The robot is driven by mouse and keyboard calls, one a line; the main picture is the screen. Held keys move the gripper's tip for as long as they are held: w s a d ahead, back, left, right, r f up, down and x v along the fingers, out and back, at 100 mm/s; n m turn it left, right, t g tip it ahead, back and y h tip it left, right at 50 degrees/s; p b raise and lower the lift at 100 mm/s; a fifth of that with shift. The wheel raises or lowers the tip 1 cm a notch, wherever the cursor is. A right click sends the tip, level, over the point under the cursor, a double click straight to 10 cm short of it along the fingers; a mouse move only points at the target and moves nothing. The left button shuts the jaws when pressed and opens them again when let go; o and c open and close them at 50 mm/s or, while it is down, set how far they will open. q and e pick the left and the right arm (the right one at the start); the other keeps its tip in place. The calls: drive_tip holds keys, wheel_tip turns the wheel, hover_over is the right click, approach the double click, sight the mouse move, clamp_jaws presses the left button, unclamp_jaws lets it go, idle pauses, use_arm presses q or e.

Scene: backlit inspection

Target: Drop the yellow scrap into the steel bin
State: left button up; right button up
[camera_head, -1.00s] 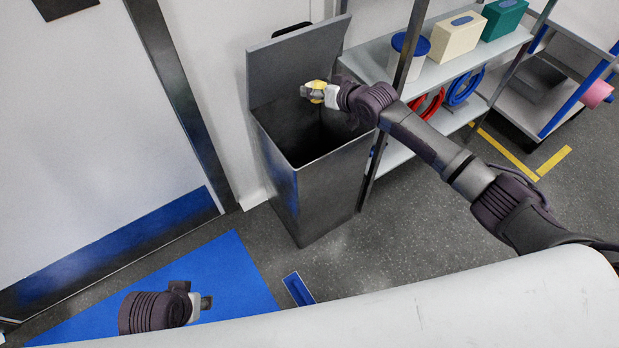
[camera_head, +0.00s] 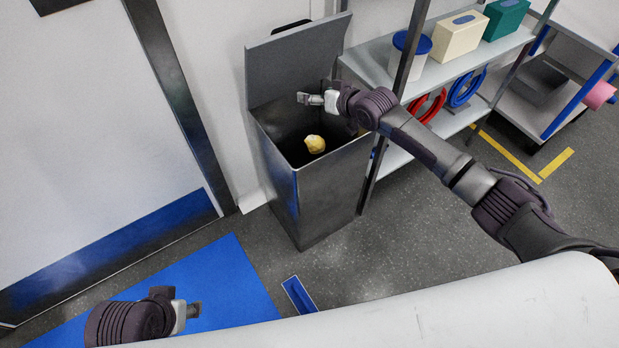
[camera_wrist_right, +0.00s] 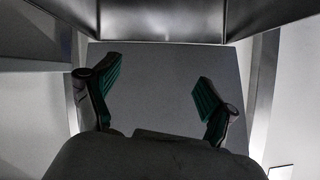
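The yellow scrap (camera_head: 315,144) is a small crumpled lump. In the head view it shows within the opening of the steel bin (camera_head: 325,195), below my right gripper and apart from it. The bin is tall and dark grey, with its lid (camera_head: 298,62) raised against the wall. My right gripper (camera_head: 305,98) is over the back of the bin opening. In the right wrist view its two green-padded fingers (camera_wrist_right: 158,88) stand wide apart with nothing between them. My left gripper (camera_head: 195,309) is low at the left, partly hidden, and its finger gap cannot be made out.
A shelf unit (camera_head: 445,72) with boxes, a tub and coiled hoses stands right of the bin. A cart (camera_head: 540,110) is farther right. A blue mat (camera_head: 235,275) lies on the floor in front, with a small blue-edged item (camera_head: 299,295) beside it.

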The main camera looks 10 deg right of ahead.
drive_tip(key=shift+s, duration=0.1)
drive_tip(key=v, duration=1.2)
